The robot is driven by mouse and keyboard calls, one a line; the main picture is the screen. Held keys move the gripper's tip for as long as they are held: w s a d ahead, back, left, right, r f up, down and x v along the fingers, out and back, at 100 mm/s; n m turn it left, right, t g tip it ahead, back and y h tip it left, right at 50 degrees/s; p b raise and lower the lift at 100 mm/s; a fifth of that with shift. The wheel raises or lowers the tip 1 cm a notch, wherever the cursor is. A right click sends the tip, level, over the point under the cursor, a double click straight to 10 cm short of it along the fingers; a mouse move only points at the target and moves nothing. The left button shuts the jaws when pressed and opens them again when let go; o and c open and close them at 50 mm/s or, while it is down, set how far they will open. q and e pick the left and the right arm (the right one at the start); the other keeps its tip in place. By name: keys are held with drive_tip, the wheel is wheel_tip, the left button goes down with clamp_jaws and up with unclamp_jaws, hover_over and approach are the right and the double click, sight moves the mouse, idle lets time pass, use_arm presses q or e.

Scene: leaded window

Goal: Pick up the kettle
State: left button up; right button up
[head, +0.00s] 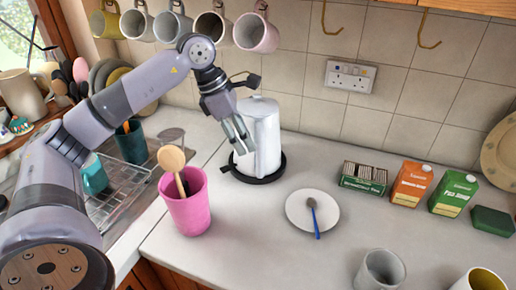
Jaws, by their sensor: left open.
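The white kettle (263,140) stands upright on its dark round base (254,178) on the counter, near the tiled wall. My left gripper (240,145) is at the kettle's left side with its fingers open and pointing down. The fingers overlap the kettle's left edge in the head view, and I cannot tell whether they touch it. The gripper and wrist hide part of the kettle's left side, and its handle is not clear to see. My right gripper is not in view.
A pink cup (186,207) with a wooden spoon stands in front left of the kettle. A plate (297,216) with a blue-handled spoon, a tea box (364,178) and cartons (410,184) lie to the right. Mugs hang above. A dish rack (110,205) is at left.

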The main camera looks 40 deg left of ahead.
use_arm(q)
drive_tip(key=x, duration=0.2)
drive_tip(key=p+x, duration=0.1)
drive_tip(key=x, duration=0.1)
drive_tip(key=p+x, duration=0.1)
drive_tip(key=x, duration=0.1)
drive_tip(key=shift+w+d+f, duration=0.15)
drive_tip(key=shift+d, duration=0.3)
drive_tip(key=shift+w+f, duration=0.1)
drive_tip(key=shift+f, duration=0.3)
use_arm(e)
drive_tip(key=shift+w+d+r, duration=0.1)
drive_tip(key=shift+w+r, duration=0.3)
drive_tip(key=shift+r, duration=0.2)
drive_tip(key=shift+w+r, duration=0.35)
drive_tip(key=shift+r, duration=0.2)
use_arm(q)
drive_tip(key=shift+c, duration=0.7)
clamp_jaws()
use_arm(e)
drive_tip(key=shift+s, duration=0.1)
